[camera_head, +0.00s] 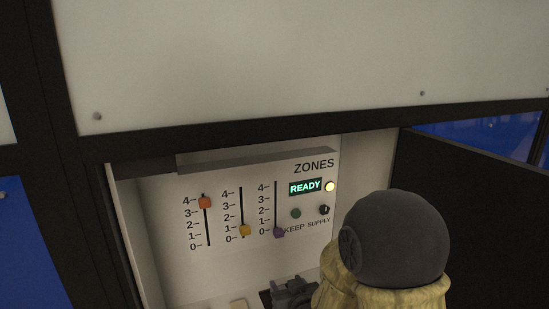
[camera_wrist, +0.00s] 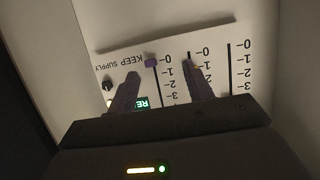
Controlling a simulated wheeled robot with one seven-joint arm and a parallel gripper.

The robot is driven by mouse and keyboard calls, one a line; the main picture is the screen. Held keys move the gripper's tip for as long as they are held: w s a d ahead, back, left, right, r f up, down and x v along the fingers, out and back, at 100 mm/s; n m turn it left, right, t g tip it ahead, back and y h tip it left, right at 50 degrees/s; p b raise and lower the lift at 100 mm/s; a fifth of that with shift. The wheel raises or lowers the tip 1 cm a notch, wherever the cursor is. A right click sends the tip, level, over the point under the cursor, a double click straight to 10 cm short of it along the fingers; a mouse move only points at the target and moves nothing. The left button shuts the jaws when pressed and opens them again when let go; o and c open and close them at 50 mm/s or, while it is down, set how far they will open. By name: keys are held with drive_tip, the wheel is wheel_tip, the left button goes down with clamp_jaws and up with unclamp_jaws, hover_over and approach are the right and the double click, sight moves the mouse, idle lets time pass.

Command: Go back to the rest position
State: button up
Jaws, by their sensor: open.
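My gripper (camera_wrist: 160,69) is open and empty in the wrist view, its two dark fingers apart and pointing at the ZONES panel. In the head view, part of my gripper (camera_head: 292,292) shows low in front of the panel, beside my arm. The panel (camera_head: 165,265) is white with three vertical sliders. The orange slider (camera_head: 205,202) is near 4, the yellow slider (camera_head: 244,231) is between 0 and 1, and the purple slider (camera_head: 279,232) is at 0. The purple slider also shows in the wrist view (camera_wrist: 150,62), between the fingers in the picture; contact is not visible.
A green READY display (camera_head: 305,186) and a yellow lamp (camera_head: 330,186) are lit. A green button (camera_head: 296,213) and a black SUPPLY knob (camera_head: 324,210) sit below. The panel is recessed, with a dark frame (camera_head: 250,136) above and a dark door (camera_head: 480,200) at right.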

drive_tip(key=s+d+f+m+g+h, duration=0.1)
drive_tip(key=s+d+m+g+h, duration=0.1)
drive_tip(key=s+d+g, duration=0.55)
drive_tip(key=s+d+f+m+g+h, duration=0.1)
drive_tip(key=s+d+f+g+h, duration=0.2)
drive_tip(key=s, duration=0.7)
wheel_tip(320, 180, up, 15)
drive_tip(key=d+y+p, duration=0.1)
drive_tip(key=p, duration=1.2)
drive_tip(key=shift+s+d+p, duration=0.25)
drive_tip(key=shift+d+p, duration=0.1)
drive_tip(key=shift+p, duration=0.05)
